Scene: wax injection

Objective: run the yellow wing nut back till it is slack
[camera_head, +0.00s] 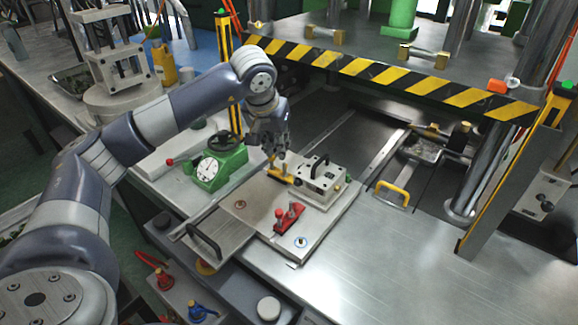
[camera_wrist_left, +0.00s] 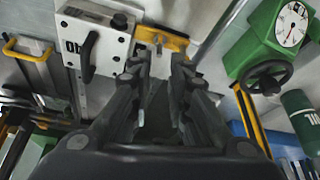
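A yellow clamp piece (camera_head: 279,173) lies against the left side of a pale metal mould block (camera_head: 322,180); it also shows in the left wrist view (camera_wrist_left: 172,41), just beyond my fingertips. The wing nut itself is too small and too covered to tell apart from this piece. My left gripper (camera_head: 272,150) points down above the yellow piece. In the left wrist view its two fingers (camera_wrist_left: 159,62) are apart, with a gap between the tips and nothing clearly held. Whether the tips touch the yellow piece I cannot tell. My right gripper is not in view.
A red clamp (camera_head: 288,217) sits on the front of the plate (camera_head: 252,212). A green dial gauge unit with a black handwheel (camera_head: 219,167) stands to the left. A yellow-and-black striped press beam (camera_head: 390,76) crosses behind. The steel table (camera_head: 400,265) at front right is clear.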

